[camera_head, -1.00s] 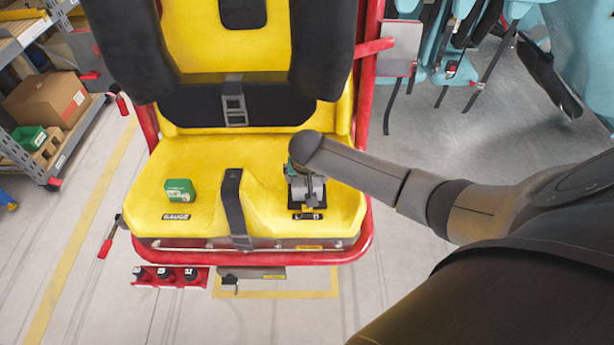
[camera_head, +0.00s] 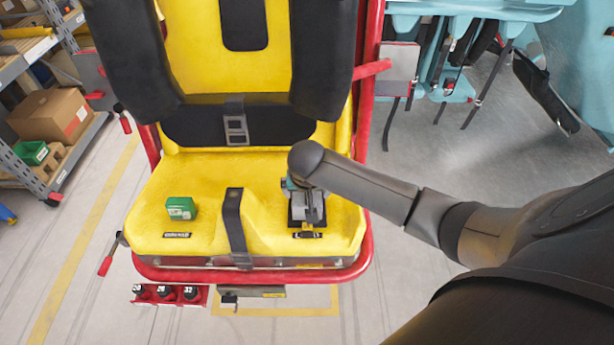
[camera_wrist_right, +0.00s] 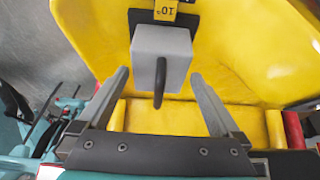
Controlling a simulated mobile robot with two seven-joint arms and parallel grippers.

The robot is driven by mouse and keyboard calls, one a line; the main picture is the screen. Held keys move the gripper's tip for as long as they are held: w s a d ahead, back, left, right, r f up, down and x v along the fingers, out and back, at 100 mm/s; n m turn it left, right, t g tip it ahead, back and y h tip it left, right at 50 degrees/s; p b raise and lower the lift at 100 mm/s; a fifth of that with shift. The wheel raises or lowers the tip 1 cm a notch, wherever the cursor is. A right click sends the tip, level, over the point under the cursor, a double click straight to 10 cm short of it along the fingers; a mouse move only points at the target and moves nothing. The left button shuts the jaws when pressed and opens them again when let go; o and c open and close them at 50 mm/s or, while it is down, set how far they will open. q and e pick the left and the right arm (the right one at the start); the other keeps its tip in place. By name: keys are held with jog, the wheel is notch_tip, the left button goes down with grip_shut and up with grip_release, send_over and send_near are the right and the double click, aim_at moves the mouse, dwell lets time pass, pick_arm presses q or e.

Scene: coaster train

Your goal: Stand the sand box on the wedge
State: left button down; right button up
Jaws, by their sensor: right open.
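A grey box with a dark handle, which I take for the sand box (camera_wrist_right: 172,42), is upright on the right part of the yellow seat. Beside its far end in the right wrist view is a yellow tag marked 10° (camera_wrist_right: 165,9) on a dark piece, apparently the wedge (camera_wrist_right: 190,19). In the head view its black surface (camera_head: 296,222) shows at the seat's front. I see no clear gap between box and wedge. My right gripper (camera_wrist_right: 160,78) is open, its fingers on either side of the box and apart from it. My left gripper is out of view.
A green box (camera_head: 181,208) sits on the left part of the seat (camera_head: 205,240), and a black strap (camera_head: 234,225) lies between. A red holder with black pieces (camera_head: 168,294) hangs below the front edge. Shelving (camera_head: 55,165) stands at the left.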

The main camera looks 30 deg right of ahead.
jog(key=p+v, duration=0.1)
jog(key=v, duration=0.9)
jog(key=shift+r, duration=0.25)
dwell(0.4)
